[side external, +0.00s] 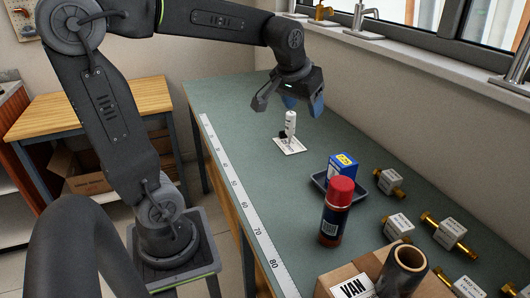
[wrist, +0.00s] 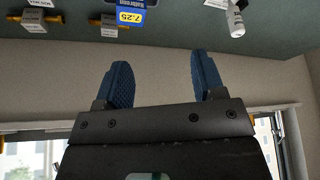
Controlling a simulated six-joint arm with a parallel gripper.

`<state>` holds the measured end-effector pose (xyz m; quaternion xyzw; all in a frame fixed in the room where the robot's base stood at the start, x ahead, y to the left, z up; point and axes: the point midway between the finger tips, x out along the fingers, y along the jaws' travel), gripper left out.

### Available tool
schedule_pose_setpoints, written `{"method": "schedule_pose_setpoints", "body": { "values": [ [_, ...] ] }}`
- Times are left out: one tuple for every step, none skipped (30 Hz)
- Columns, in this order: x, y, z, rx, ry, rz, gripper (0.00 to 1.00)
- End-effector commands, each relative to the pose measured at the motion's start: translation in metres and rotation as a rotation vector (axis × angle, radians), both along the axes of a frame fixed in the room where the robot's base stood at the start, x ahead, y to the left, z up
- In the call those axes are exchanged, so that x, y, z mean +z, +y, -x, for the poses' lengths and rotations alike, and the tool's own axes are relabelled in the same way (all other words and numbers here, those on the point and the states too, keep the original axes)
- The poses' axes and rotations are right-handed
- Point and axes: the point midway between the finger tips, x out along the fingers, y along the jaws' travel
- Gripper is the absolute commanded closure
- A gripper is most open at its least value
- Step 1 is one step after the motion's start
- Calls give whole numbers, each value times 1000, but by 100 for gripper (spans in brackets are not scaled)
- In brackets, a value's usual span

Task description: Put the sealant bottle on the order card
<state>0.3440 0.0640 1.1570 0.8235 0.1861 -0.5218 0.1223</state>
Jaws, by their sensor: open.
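The white sealant bottle (side external: 291,124) stands upright on the white order card (side external: 289,147) in the side external view. A small dark part shows beside the bottle's lower left; I cannot tell what it is. In the wrist view the bottle (wrist: 235,18) is at the top right, partly over the card (wrist: 215,3), which the frame edge cuts off. My gripper (side external: 288,104) is open and empty, above and apart from the bottle. Its two blue-padded fingers (wrist: 160,68) are spread in the wrist view, with nothing between them.
A blue box (side external: 342,170) sits in a dark tray (side external: 365,188). A red-capped can (side external: 337,211) stands nearer. Several tagged brass fittings (side external: 450,232) lie along the wall side. A cardboard box (side external: 340,272) is at the front. The bench (side external: 235,110) is clear left of the card.

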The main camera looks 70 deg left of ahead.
Motion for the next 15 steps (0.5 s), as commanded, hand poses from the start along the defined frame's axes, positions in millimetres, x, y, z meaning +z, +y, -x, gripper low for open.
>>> {"method": "schedule_pose_setpoints", "body": {
  "values": [
    [2, -25, 22, -71, -13, -4, 37],
    [1, -37, 34, -111, -16, -6, 37],
    [-1, -52, 50, -162, -22, -8, 37],
    [-4, -62, 62, -201, -25, -10, 37],
    [-7, -71, 73, -234, -29, -11, 37],
    [-11, -81, 87, -279, -34, -12, 37],
    [-14, -87, 96, -307, -37, -14, 37],
    [-17, -93, 105, -335, -40, -15, 37],
    [-21, -99, 114, -366, -43, -17, 37],
    [-24, -102, 121, -386, -45, -17, 37],
    [-27, -105, 126, -404, -46, -19, 37],
    [-30, -108, 132, -422, -49, -18, 37],
    [-32, -110, 135, -432, -49, -18, 37],
    [-33, -111, 137, -440, -50, -18, 37],
    [-34, -112, 140, -447, -50, -19, 37]
  ]
}}
